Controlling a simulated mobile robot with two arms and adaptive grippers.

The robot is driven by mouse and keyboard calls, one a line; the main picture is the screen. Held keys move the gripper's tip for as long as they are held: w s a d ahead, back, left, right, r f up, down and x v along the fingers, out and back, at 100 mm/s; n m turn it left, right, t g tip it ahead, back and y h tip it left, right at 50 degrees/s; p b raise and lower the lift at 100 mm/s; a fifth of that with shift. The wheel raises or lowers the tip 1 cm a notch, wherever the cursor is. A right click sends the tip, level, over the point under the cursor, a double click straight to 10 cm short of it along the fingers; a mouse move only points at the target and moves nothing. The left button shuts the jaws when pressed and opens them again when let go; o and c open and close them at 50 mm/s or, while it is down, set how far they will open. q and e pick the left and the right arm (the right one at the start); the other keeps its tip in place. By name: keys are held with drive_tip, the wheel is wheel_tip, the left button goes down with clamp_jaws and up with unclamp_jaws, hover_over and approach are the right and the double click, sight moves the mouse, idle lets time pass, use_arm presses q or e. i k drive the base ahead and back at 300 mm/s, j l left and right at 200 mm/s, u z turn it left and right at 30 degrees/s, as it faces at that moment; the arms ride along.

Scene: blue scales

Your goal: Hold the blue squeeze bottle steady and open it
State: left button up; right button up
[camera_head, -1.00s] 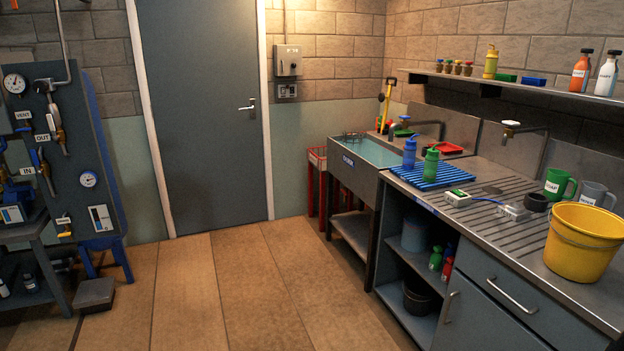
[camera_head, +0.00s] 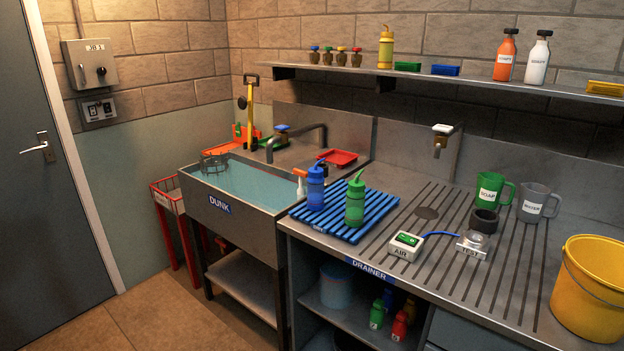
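The blue squeeze bottle (camera_head: 315,187) stands upright on a blue slatted rack (camera_head: 369,228) at the left end of the drainer counter. Its cap and spout are on top. A green squeeze bottle (camera_head: 355,203) stands just to its right on the same rack. Neither of my grippers is in view, and nothing touches the blue bottle.
A water-filled sink (camera_head: 236,220) marked DUNK is left of the rack. A small AIR box (camera_head: 405,246), a dark ring (camera_head: 484,220), green and grey mugs (camera_head: 489,190) (camera_head: 535,203) and a yellow bucket (camera_head: 590,290) stand to the right. A shelf (camera_head: 480,83) runs above.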

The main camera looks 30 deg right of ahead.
sight(315, 187)
drive_tip(key=i+j+z, duration=0.1)
drive_tip(key=i+z, duration=0.3)
drive_tip(key=i+j+z, duration=0.15)
drive_tip(key=z, duration=0.25)
drive_tip(key=i+j+z, duration=0.65)
drive_tip(key=z, duration=0.2)
drive_tip(key=i+j+z, duration=0.15)
drive_tip(key=j+z, duration=0.25)
drive_tip(key=j, duration=0.1)
